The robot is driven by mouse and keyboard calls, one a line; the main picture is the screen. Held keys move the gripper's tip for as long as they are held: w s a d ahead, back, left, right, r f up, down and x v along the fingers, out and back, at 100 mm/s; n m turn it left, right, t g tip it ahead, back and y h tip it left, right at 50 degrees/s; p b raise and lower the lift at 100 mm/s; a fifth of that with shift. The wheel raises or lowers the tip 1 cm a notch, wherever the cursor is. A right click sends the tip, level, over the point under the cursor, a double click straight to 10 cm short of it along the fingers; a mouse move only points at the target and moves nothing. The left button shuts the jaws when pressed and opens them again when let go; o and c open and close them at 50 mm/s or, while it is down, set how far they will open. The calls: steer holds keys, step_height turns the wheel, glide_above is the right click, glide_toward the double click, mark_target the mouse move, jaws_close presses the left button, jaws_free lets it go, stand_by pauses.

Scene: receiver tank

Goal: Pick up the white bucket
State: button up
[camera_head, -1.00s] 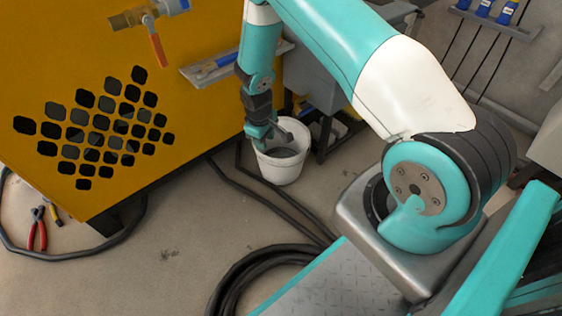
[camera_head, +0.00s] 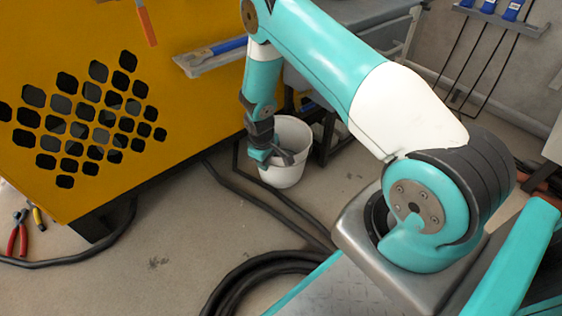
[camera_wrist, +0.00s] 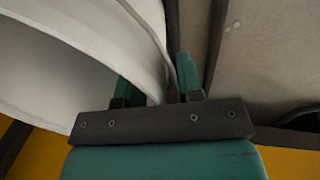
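The white bucket (camera_head: 285,177) stands upright on the floor beside the yellow cabinet in the head view. My gripper (camera_head: 277,158) is at the bucket's near left rim, low against it. In the wrist view, the bucket wall (camera_wrist: 150,45) runs between the two teal fingers of my gripper (camera_wrist: 157,82). The left finger is on the inner side of the wall and the right finger is outside. The fingers are apart and do not look clamped on the wall. The left finger is partly hidden.
The yellow cabinet (camera_head: 50,100) stands close on the left. A grey bench (camera_head: 345,85) is behind the bucket. Black hoses (camera_head: 260,200) lie on the floor in front. Red-handled pliers (camera_head: 17,235) lie at far left. Open floor lies at front left.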

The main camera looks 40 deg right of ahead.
steer(key=shift+r, duration=0.1)
jaws_close()
steer(key=shift+w, duration=0.1)
stand_by(1.1)
